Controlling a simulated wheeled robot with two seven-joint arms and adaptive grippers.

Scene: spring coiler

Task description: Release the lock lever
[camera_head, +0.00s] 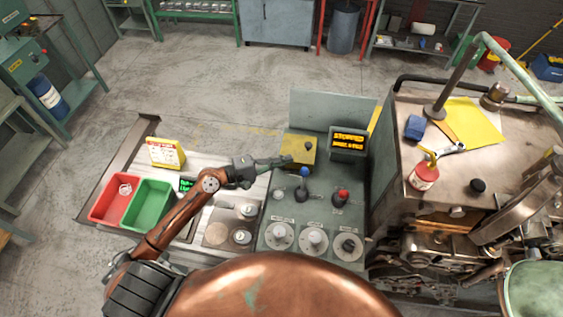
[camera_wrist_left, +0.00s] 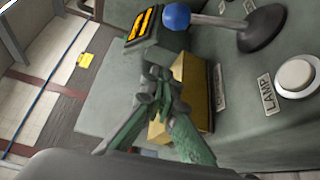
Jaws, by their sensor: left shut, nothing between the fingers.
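I cannot tell from readable labels which part is the lock lever. My left gripper (camera_head: 286,161) is shut and empty, its tips at the yellow box's front left; contact is unclear. In the left wrist view, the left gripper (camera_wrist_left: 160,84) covers part of the yellow box (camera_wrist_left: 195,90), and the blue-knobbed lever (camera_wrist_left: 176,16) is above right. My right gripper is not in view.
A display (camera_head: 348,140) with orange text stands right of the yellow box. Several round dials line the panel's front. Red (camera_head: 112,197) and green (camera_head: 148,204) bins lie left. A lamp button (camera_wrist_left: 296,75) is near the blue-knobbed lever. A cluttered machine top (camera_head: 440,170) is at right.

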